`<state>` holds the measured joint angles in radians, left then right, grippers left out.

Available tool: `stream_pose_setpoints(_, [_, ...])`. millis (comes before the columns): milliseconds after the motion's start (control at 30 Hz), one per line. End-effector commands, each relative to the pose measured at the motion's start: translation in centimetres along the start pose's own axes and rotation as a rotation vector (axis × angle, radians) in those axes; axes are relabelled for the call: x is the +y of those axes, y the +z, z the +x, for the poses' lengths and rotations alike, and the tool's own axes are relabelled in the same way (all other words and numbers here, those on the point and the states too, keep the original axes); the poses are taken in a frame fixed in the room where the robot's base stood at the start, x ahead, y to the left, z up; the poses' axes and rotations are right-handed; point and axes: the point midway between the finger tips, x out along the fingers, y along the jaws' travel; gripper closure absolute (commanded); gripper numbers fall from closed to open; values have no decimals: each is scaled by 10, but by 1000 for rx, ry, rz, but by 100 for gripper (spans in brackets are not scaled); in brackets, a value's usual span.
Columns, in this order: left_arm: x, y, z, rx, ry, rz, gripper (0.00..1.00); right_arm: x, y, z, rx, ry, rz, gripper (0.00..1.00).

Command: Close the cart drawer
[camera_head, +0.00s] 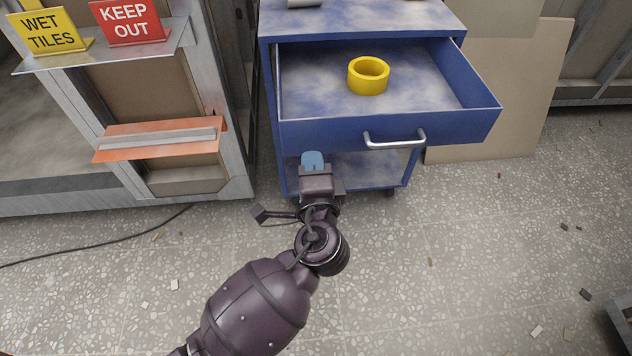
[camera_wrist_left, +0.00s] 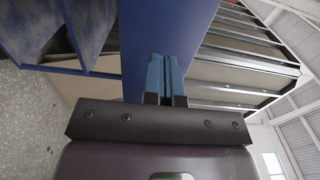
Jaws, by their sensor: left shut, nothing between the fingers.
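The blue cart (camera_head: 350,20) stands at the top middle of the head view. Its drawer (camera_head: 455,129) is pulled out toward me, with a silver bar handle (camera_head: 394,139) on the front. A roll of yellow tape (camera_head: 368,76) lies in the drawer. My left gripper (camera_head: 313,160) is at the left part of the drawer front, left of the handle. Its blue fingers are shut with nothing between them. In the left wrist view the fingers (camera_wrist_left: 166,78) point at a blue panel (camera_wrist_left: 165,28); I cannot tell whether they touch it. My right gripper is not in view.
A metal frame with a wet tiles sign (camera_head: 48,31), a keep out sign (camera_head: 129,20) and an orange ledge (camera_head: 160,140) stands left of the cart. A board (camera_head: 510,95) leans at right. A cable (camera_head: 100,246) and small debris lie on otherwise open floor.

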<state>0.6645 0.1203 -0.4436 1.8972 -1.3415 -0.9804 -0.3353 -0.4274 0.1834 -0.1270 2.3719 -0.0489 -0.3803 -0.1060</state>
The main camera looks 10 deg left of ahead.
Motion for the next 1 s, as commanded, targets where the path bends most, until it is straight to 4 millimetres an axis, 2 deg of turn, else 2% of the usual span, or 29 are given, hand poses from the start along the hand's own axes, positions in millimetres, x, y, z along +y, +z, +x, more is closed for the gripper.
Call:
stream_pose_setpoints(100, [3, 0, 17, 1, 2, 3, 100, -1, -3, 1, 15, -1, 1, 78])
stream_pose_setpoints(300, [2, 0, 34, 1, 3, 2, 100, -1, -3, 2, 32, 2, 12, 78])
stream_pose_setpoints(833, [0, 0, 39, 1, 1, 1, 100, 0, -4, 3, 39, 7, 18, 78])
stream_pose_setpoints(1000, [-1, 0, 52, 0, 0, 1, 100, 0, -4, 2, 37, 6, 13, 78])
